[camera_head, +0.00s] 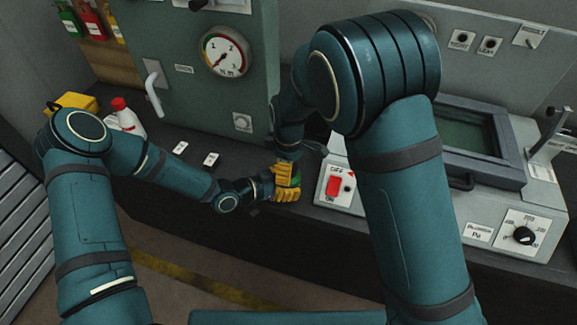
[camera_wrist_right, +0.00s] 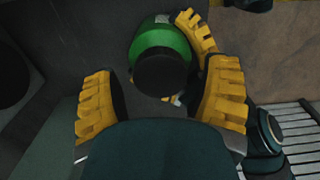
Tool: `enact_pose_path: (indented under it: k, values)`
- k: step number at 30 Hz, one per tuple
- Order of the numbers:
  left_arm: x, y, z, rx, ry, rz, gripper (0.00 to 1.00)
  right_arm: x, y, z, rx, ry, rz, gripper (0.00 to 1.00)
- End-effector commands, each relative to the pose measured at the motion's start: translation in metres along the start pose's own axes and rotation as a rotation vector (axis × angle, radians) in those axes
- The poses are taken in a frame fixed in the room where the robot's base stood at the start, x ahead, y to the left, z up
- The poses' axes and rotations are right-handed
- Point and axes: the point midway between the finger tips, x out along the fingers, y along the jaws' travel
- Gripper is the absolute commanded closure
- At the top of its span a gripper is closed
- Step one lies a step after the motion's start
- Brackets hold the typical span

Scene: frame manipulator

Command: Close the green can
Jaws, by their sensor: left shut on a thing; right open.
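The green can (camera_wrist_right: 155,36) shows in the right wrist view with a round black top (camera_wrist_right: 162,74) facing the camera. In the head view only a small bit of green shows among the yellow fingers. My left gripper (camera_head: 286,185) is shut on the can at the front edge of the bench; one of its yellow fingers shows beside the can in the wrist view. My right gripper (camera_wrist_right: 160,85) is open, with its yellow fingers on either side of the black top. I cannot tell whether they touch it. In the head view its arm hides most of it.
A panel with a red switch (camera_head: 334,187) stands just right of the grippers. A gauge cabinet (camera_head: 257,60) rises behind. A white bottle with a red cap (camera_head: 127,117) and a yellow box (camera_head: 75,103) are at left. Bench space left of the grippers holds two small labels.

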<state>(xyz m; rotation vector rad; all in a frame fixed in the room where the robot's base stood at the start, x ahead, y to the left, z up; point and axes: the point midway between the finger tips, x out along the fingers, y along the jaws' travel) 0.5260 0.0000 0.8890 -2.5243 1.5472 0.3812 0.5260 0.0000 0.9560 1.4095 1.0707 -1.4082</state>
Motion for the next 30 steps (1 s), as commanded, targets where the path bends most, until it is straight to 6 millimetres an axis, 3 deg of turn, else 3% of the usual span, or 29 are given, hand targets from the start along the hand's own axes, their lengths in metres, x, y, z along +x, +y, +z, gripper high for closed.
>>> enact_pose_path:
  k: [10,21,25,30]
  values:
    - [0.000,0.000,0.000,0.000,-0.001,0.000,1.00,-0.040,0.001,-0.001,0.000,0.003,0.002,0.25]
    - [0.000,0.000,0.000,0.000,-0.001,0.000,1.00,-0.043,0.000,0.000,-0.012,0.001,0.000,0.22]
    - [0.000,0.000,0.000,0.000,-0.001,0.000,1.00,-0.048,-0.001,0.000,-0.127,0.004,-0.007,0.22]
    - [0.000,0.000,0.000,0.000,-0.001,0.000,1.00,-0.060,-0.001,0.000,-0.420,0.007,-0.012,0.22]
